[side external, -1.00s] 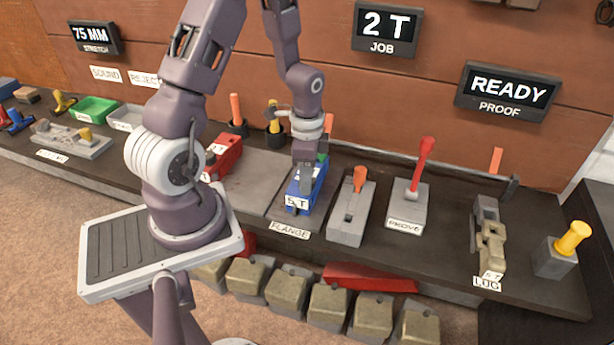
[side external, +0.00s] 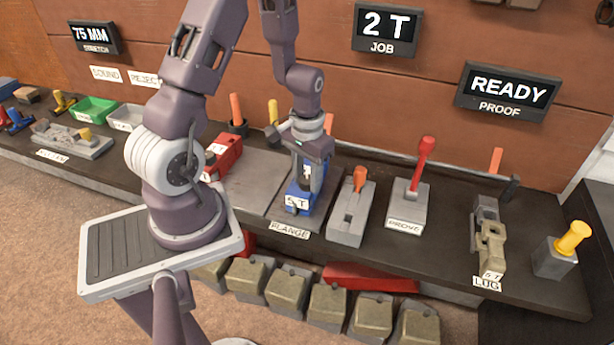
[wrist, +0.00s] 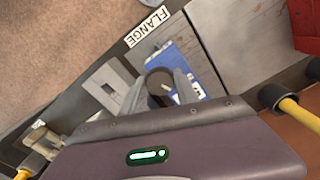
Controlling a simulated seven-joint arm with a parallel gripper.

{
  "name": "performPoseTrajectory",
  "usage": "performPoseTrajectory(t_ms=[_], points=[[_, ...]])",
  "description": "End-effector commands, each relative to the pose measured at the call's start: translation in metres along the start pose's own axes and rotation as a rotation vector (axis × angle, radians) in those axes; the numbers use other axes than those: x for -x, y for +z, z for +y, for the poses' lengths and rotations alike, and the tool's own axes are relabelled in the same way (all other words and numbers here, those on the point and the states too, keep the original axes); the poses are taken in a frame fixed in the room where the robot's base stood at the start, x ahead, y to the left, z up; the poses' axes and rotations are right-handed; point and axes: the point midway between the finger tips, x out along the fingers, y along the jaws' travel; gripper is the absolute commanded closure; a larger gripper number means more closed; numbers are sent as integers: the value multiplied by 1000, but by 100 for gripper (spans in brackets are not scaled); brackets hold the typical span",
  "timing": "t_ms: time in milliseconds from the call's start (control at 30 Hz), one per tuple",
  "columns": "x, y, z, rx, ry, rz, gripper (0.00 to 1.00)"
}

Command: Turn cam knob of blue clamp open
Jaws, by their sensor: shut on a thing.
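The blue clamp (side external: 299,203), marked "5 T", sits on the grey flange plate (side external: 279,217) on the bench, in the middle of the side view. It also shows in the wrist view (wrist: 157,62), beyond the fingers. My gripper (side external: 303,183) points down over the clamp and hides much of its top. In the wrist view my fingers (wrist: 161,88) are shut around a dark round cam knob (wrist: 160,77), which has a pale mark on it. The underside of the knob is hidden, and I cannot read its angle surely.
A grey block with an orange lever (side external: 360,180) stands close to the right. Further right are the "PROVE" box with its red lever (side external: 421,165) and the tan lug clamp (side external: 490,240). A red clamp (side external: 225,155) stands to the left. Bare grey plate (side external: 255,178) lies between.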

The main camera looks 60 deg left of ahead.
Motion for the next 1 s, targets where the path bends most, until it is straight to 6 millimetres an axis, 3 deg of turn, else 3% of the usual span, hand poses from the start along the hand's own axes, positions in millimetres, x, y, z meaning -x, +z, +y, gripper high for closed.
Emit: performPoseTrajectory(t_ms=[1000], points=[[0, -1, 1, 937, 2, 3, 100]])
